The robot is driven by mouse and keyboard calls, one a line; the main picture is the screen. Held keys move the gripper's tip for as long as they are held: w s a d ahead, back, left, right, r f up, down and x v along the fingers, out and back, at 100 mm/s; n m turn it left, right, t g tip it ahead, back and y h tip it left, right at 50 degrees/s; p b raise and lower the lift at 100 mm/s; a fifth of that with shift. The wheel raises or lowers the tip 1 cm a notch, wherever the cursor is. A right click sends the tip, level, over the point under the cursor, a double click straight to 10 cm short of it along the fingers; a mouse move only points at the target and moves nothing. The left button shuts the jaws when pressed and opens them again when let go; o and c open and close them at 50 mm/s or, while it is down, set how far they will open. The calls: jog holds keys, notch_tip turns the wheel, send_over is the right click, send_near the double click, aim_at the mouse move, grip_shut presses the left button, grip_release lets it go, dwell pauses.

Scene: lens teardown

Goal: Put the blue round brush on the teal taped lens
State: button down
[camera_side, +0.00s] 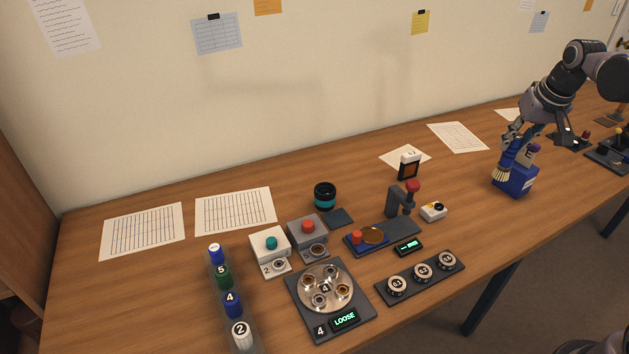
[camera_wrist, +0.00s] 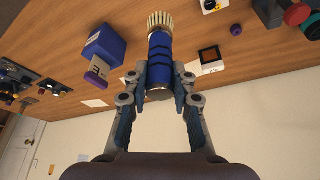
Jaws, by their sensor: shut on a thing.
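The blue round brush (camera_wrist: 159,52) has a blue handle with dark bands and pale bristles. My gripper (camera_wrist: 160,82) is shut on its handle, with a finger on each side. In the side view my gripper (camera_side: 514,138) is at the right, and the brush (camera_side: 506,158) hangs with its bristles down, just left of and in front of a blue box. Whether it touches the box cannot be told. The teal taped lens (camera_side: 325,194), a black cylinder with a teal band, stands upright on the table at centre, far left of my gripper.
The blue box (camera_side: 515,181) with a purple-capped item stands beside the brush. A press with a red knob (camera_side: 412,187), a small framed card (camera_side: 409,165) and a white box (camera_side: 433,211) stand between brush and lens. Button boxes (camera_side: 270,244) and a dark pad (camera_side: 340,217) are near the lens.

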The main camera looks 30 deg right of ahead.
jog(key=w+a+r+n+y, duration=0.25)
jog(key=w+a+n, duration=0.55)
jog(key=w+a, duration=1.25)
jog(key=w+a+f, duration=0.3)
jog(key=a+f, duration=0.8)
jog(key=a, duration=0.1)
jog(key=shift+w+a+f+t+y, duration=0.3)
jog(key=shift+f+y, duration=0.05)
jog(key=shift+f, duration=0.05)
jog(key=shift+f, duration=0.15)
jog(key=c, duration=1.1)
grip_release()
